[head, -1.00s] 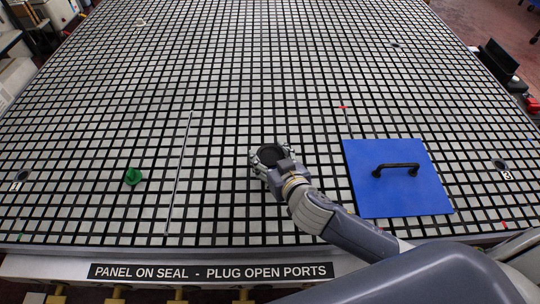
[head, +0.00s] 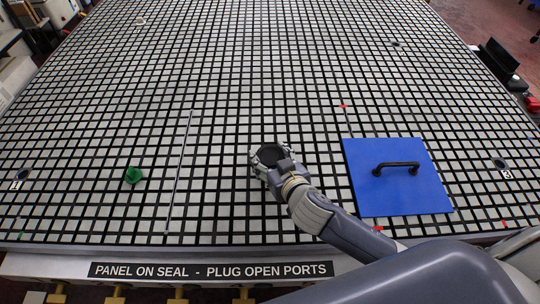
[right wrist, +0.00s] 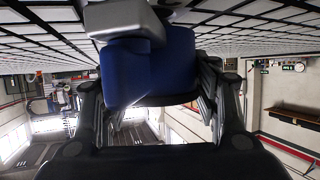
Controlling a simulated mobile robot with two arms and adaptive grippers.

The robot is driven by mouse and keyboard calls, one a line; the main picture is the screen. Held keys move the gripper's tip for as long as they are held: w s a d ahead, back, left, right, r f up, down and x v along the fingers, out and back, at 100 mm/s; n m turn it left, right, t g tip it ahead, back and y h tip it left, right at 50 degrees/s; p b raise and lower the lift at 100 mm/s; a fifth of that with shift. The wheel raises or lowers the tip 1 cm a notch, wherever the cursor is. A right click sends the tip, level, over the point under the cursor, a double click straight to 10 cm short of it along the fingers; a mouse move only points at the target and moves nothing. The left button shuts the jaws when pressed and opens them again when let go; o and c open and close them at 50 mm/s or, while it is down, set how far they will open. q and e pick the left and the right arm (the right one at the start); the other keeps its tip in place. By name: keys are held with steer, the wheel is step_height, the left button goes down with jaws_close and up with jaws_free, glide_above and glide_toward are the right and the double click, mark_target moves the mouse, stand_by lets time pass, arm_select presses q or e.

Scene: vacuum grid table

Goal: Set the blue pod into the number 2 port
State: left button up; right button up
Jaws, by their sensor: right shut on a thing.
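My right gripper (head: 268,156) is over the middle front of the grid table, left of the blue panel. In the right wrist view its fingers (right wrist: 155,95) are shut on the blue pod (right wrist: 150,70). The grid surface shows close to the pod at the top of that view. I cannot tell whether the pod touches it. In the head view the pod is hidden or too dark to make out at the gripper. No number 2 label shows; the gripper may cover that port. My left gripper is not in view.
A green plug (head: 134,175) stands at the left on the grid table (head: 225,205). Ports 1 (head: 23,174) and 3 (head: 499,164) lie at the sides. A blue panel (head: 360,190) with a black handle lies right of my gripper. A thin rod (head: 180,170) lies left.

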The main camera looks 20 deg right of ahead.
steer(key=shift+f+b, duration=0.3)
steer(key=shift+f, duration=0.3)
stand_by(1.0)
stand_by(0.3)
steer(key=o, duration=1.4)
steer(key=shift+c, duration=0.2)
steer(key=shift+f, duration=0.1)
steer(key=v, duration=1.2)
